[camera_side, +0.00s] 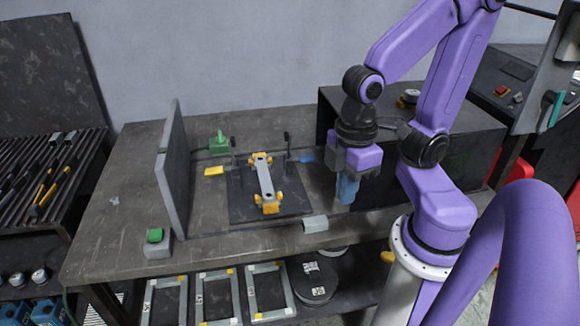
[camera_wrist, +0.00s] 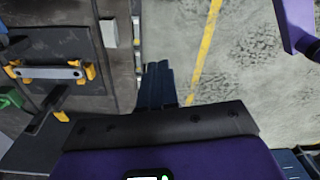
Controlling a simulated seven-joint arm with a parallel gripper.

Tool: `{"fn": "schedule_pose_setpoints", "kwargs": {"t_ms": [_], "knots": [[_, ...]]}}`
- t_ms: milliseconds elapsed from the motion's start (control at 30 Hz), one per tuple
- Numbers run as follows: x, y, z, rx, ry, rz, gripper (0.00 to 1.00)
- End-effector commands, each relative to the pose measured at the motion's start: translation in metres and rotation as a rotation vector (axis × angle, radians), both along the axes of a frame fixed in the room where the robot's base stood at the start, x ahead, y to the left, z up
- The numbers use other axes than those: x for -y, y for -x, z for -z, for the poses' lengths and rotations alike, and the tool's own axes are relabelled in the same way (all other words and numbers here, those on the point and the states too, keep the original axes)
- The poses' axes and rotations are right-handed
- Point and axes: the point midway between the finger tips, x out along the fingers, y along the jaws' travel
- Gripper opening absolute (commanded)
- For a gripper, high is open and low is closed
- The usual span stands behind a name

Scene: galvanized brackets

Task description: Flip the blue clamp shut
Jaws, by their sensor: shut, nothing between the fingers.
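A small flat blue piece (camera_side: 306,158) lies at the right of the dark fixture plate (camera_side: 240,208) in the side view, beside a black clamp lever (camera_side: 287,139) that stands upright. I take this to be the blue clamp; its details are too small to read. A grey bracket (camera_side: 265,180) sits on yellow supports on the plate and shows in the wrist view (camera_wrist: 48,73). My gripper (camera_side: 347,190) points down, to the right of the fixture and apart from it. Its blue fingers (camera_wrist: 158,85) are shut and empty.
Another upright lever (camera_side: 233,145) stands at the plate's left near a yellow piece (camera_side: 213,170). A green part (camera_side: 219,144) is behind. A grey panel (camera_side: 173,170) walls the left side. A grey channel piece (camera_side: 315,223) lies near the front edge. A dark box (camera_side: 460,150) stands right.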

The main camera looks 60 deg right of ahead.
Motion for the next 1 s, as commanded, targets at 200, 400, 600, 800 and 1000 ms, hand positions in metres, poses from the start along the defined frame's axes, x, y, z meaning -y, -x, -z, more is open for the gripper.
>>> {"fn": "schedule_pose_setpoints", "kwargs": {"t_ms": [200,400,600,800,1000], "knots": [[0.004,-0.033,-0.002,-0.039,-0.027,0.223,0.00],[0.014,-0.068,-0.005,-0.074,-0.065,0.445,0.00],[0.032,-0.104,-0.007,-0.102,-0.110,0.665,0.00],[0.060,-0.139,-0.008,-0.121,-0.164,0.884,0.00],[0.097,-0.170,-0.009,-0.130,-0.223,1.102,0.00]]}}
